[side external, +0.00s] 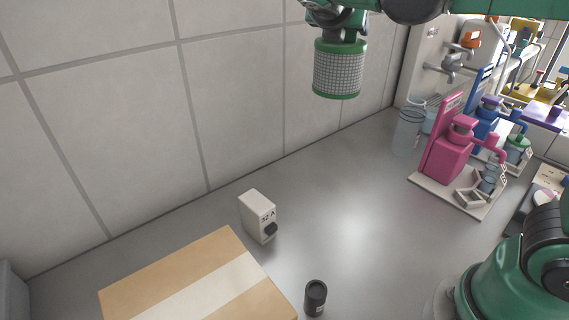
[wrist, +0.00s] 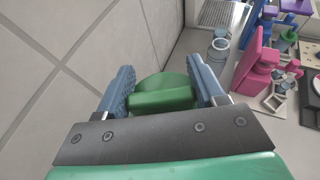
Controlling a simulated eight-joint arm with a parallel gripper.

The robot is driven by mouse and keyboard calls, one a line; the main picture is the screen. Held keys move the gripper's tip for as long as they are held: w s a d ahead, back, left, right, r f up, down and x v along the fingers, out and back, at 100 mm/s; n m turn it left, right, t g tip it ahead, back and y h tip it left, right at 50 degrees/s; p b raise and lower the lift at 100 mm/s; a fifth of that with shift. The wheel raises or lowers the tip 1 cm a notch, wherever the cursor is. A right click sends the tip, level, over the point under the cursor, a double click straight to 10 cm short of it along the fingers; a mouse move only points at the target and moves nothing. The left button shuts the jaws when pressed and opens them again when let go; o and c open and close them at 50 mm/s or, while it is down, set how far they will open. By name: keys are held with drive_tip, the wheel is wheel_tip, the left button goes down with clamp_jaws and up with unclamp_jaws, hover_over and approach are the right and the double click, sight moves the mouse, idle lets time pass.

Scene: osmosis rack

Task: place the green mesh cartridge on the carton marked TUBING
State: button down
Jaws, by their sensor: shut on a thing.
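The green mesh cartridge (side external: 338,70), a grey mesh cylinder with green end caps, hangs upright from my gripper (side external: 338,30), high above the counter near the tiled wall. In the wrist view the cartridge's green top and handle bar (wrist: 163,100) sit between the two blue fingers of my gripper (wrist: 163,92), which are shut on it. A cardboard carton (side external: 200,270) with a pale tape strip stands at the lower left of the side view, cut off by the frame edge. No TUBING marking is visible on the part of it that shows.
A white box marked 32 A (side external: 258,216) stands just behind the carton, and a small black cylinder (side external: 315,297) stands to its right. A pink pump unit (side external: 450,155) and a clear jar (side external: 409,128) stand at the right. The middle of the grey counter (side external: 350,200) is clear.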

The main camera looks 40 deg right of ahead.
drive_tip(key=w+a+r+n+t+y, duration=0.1)
drive_tip(key=a+r+n+t+y, duration=0.2)
drive_tip(key=a+n+t+y, duration=0.85)
drive_tip(key=s+a+r+n+g+y, duration=0.2)
drive_tip(key=s+a+n+g+y, duration=0.15)
drive_tip(key=a, duration=0.75)
drive_tip(key=s+a+r+n+g+y, duration=0.25)
drive_tip(key=s+a, duration=0.25)
drive_tip(key=a, duration=0.6)
wheel_tip(320, 180, down, 20)
drive_tip(key=shift+d+r+t, duration=0.15)
drive_tip(key=shift+d+t, duration=0.15)
drive_tip(key=shift+t, duration=0.15)
drive_tip(key=shift+c, duration=0.5)
unclamp_jaws()
drive_tip(key=v, duration=0.7)
drive_tip(key=shift+s+r, duration=0.15)
drive_tip(key=shift+s, duration=0.05)
